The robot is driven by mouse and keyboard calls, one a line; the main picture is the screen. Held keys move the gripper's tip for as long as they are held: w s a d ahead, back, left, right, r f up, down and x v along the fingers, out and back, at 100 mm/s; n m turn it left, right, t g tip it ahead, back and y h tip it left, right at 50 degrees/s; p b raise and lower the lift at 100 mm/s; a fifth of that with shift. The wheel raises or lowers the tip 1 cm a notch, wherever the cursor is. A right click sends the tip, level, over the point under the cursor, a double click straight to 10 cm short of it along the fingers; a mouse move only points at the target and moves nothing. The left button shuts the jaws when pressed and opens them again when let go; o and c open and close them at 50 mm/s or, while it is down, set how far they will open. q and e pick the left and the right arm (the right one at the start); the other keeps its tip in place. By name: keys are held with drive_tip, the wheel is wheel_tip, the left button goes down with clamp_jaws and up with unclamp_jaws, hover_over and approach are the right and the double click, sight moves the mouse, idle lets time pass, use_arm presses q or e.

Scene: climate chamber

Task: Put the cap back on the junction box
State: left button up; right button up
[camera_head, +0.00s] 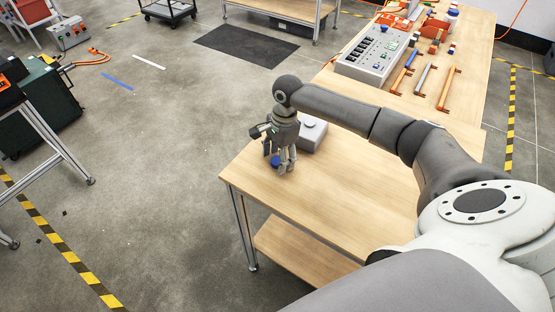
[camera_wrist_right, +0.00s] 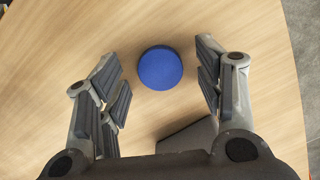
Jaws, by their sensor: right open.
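A round blue cap (camera_head: 275,161) lies on the wooden table near its front left corner. In the right wrist view the blue cap (camera_wrist_right: 160,68) lies between the open fingers, with bare table around it. My right gripper (camera_head: 281,168) points down over the cap, open and empty; it also shows in the right wrist view (camera_wrist_right: 163,85). The grey junction box (camera_head: 313,134) stands just behind and right of the gripper, partly hidden by my arm. A dark grey corner, likely the box (camera_wrist_right: 190,135), shows at the bottom of the wrist view. My left gripper is not in view.
The wooden table (camera_head: 350,195) is clear in front of the box. Farther back stand a grey control panel (camera_head: 372,52) and several orange-handled tools (camera_head: 448,88). The table's left edge is close to the gripper. A dark green case (camera_head: 45,100) stands at far left.

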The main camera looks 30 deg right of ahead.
idle(0.3)
drive_tip(key=c, duration=0.8)
drive_tip(key=shift+r, duration=0.5)
drive_tip(key=s+d+r+b, duration=0.1)
drive_tip(key=s+r+b, duration=0.2)
drive_tip(key=s+r, duration=0.9)
drive_tip(key=shift+s+d, duration=0.35)
drive_tip(key=shift+s, duration=0.55)
